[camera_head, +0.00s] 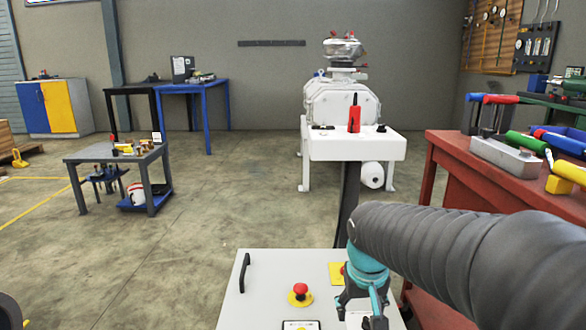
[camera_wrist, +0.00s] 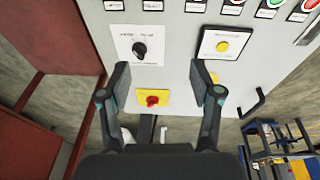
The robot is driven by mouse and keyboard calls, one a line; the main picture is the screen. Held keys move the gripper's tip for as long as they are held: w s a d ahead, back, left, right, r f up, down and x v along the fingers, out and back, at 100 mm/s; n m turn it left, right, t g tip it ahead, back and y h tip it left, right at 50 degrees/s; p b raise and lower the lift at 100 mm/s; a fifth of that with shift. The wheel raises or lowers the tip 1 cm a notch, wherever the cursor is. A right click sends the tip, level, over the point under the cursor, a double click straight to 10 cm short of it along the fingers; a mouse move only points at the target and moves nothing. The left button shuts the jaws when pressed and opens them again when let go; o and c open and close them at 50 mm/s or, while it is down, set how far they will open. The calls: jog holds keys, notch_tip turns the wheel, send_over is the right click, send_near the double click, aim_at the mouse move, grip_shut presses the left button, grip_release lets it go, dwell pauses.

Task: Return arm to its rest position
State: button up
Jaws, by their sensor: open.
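My gripper (camera_wrist: 160,95) is open and empty in the wrist view. Its two fingers stand apart over a light grey control panel (camera_wrist: 177,75). A black rotary knob (camera_wrist: 139,49) on a white plate and a red knob on a yellow plate (camera_wrist: 152,98) show between the fingers. In the head view my gripper (camera_head: 362,300) is at the bottom, low over the control panel (camera_head: 262,270), with its tips partly out of frame. My dark ribbed arm reaches in from the right.
The panel also carries a red emergency button (camera_head: 300,291) and a black handle (camera_head: 244,273). A red workbench (camera_head: 450,170) with tools stands close on the right. A white vacuum machine (camera_head: 340,103) is behind. A small grey table (camera_head: 110,155) stands left; floor between is clear.

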jog(key=s+d+r+t+p, duration=0.1)
jog(key=s+r+p, duration=0.1)
jog(key=s+r, duration=0.2)
jog(key=s+d+r+t+p, duration=0.1)
jog(key=s+r, duration=0.3)
jog(key=s, duration=0.7)
jog(key=shift+s+d+m+t+y+p, duration=0.15)
jog(key=shift+d+m+t+y+p, duration=0.25)
jog(key=shift+p, duration=0.45)
jog(key=shift+a, duration=0.1)
dwell(0.5)
